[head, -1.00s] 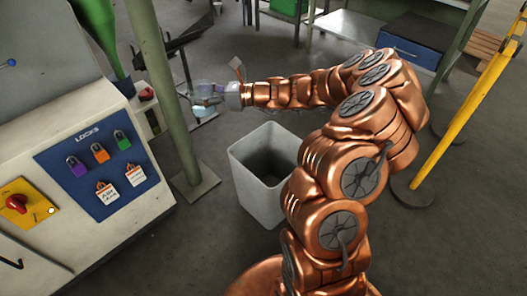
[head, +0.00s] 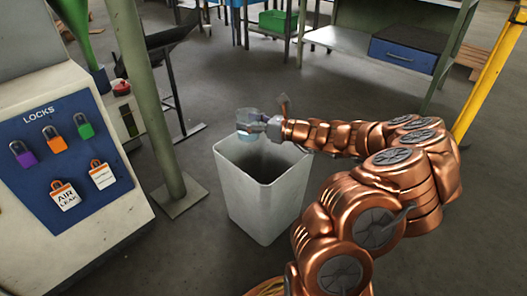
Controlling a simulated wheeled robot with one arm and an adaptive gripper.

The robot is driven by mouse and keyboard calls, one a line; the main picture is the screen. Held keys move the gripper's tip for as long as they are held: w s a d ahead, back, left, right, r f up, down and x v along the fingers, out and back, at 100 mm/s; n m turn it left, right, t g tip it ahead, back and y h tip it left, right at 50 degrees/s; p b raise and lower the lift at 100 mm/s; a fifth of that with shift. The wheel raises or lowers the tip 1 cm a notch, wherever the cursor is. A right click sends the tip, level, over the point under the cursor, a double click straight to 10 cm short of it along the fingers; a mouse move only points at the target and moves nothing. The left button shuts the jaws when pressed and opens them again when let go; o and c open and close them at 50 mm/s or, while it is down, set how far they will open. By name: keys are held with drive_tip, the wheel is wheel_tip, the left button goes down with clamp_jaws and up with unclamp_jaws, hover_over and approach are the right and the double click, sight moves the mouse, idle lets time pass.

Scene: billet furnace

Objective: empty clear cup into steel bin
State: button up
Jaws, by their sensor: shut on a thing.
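The clear cup (head: 246,119) is in the head view, held at the end of my copper arm. It looks tipped on its side, with a pale blue patch at its lower part; I cannot tell its contents. My gripper (head: 257,124) is shut on the cup. The grey steel bin (head: 269,204) stands open on the floor, and the cup shows over its back left rim. The inside of the bin is dark and no contents can be made out.
A green post (head: 146,95) stands left of the bin. A machine panel with padlocks (head: 64,160) fills the left side. A yellow post (head: 493,75) and a workbench with a blue drawer (head: 404,53) are at the right back. Open floor lies behind the bin.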

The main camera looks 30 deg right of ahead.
drive_tip(key=d+f+m+g+p, duration=0.1)
drive_tip(key=m+p, duration=0.1)
drive_tip(key=s+d+f+m+g+p, duration=0.1)
drive_tip(key=d+m+p, duration=0.1)
drive_tip(key=s+d+f+m+g+h+p, duration=0.1)
drive_tip(key=m+p, duration=0.1)
drive_tip(key=m, duration=0.1)
drive_tip(key=shift+d+g, duration=0.25)
drive_tip(key=shift+g, duration=0.05)
idle(1.4)
drive_tip(key=p, duration=0.6)
drive_tip(key=m+g+p, duration=0.1)
drive_tip(key=p, duration=0.6)
drive_tip(key=shift+w+r+m, duration=0.1)
drive_tip(key=shift+r+m, duration=0.2)
drive_tip(key=shift+r, duration=0.05)
idle(0.4)
drive_tip(key=g+p, duration=0.1)
drive_tip(key=p, duration=0.4)
drive_tip(key=r+m+y+p, duration=0.1)
drive_tip(key=p, duration=0.5)
drive_tip(key=shift+w+d+m+g, duration=0.2)
drive_tip(key=shift+m+g, duration=0.1)
drive_tip(key=shift+g, duration=0.1)
drive_tip(key=shift+w+d+p, duration=0.1)
drive_tip(key=shift+p, duration=0.85)
drive_tip(key=m+g+y+p, duration=0.1)
drive_tip(key=p, duration=0.3)
drive_tip(key=shift+w+d+r, duration=0.1)
drive_tip(key=shift+w+r, duration=0.05)
